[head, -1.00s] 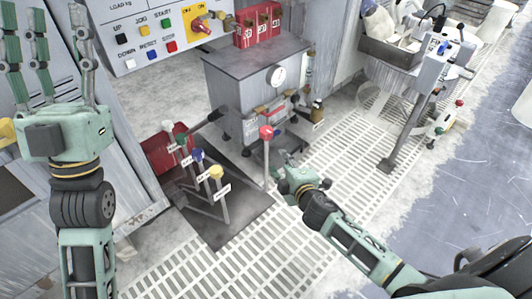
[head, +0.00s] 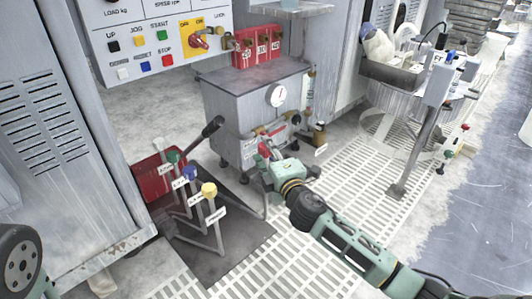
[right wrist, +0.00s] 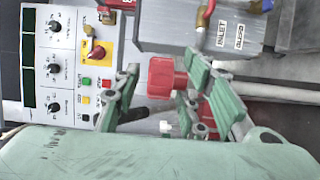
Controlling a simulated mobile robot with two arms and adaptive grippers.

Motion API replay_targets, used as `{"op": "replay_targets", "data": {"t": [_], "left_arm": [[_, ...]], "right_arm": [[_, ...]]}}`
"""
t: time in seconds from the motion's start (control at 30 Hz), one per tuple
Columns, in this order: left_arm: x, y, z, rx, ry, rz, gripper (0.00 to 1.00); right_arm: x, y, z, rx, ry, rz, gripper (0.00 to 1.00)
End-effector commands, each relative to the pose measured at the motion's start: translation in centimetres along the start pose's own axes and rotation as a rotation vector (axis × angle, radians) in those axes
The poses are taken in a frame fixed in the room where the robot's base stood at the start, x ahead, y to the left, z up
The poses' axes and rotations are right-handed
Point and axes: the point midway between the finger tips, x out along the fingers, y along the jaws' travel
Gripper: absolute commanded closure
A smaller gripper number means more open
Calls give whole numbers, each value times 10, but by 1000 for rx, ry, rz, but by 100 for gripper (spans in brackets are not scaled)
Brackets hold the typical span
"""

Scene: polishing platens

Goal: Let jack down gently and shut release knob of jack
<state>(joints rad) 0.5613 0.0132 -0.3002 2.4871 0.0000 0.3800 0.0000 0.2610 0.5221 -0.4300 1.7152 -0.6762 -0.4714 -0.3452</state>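A low red body (head: 152,180), apparently the jack, lies by the left machine, partly behind levers. A black-gripped handle (head: 212,127) rises near it. A red knob (head: 265,149) tops a thin rod at the dark plate's right side; I cannot tell whether it is the release knob. My right gripper (head: 268,168) is at this knob, in front of the grey cabinet. In the right wrist view the red knob (right wrist: 166,78) shows between the spread fingers of my right gripper (right wrist: 165,98); contact is unclear. My left gripper is out of view.
Levers with white, green, blue and yellow (head: 209,189) knobs stand close together on the dark plate (head: 225,252). The grey cabinet (head: 240,105) with a gauge stands just behind my right gripper. Grating (head: 310,255) lies clear in front.

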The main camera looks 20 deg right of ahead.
Motion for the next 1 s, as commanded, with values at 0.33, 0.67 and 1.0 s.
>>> {"op": "replay_targets", "data": {"t": [0.33,0.67,1.0], "left_arm": [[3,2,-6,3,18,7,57],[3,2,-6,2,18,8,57],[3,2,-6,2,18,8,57]], "right_arm": [[14,0,0,0,0,-1,62],[14,0,0,0,0,-1,80],[14,0,0,0,0,-1,100]]}}
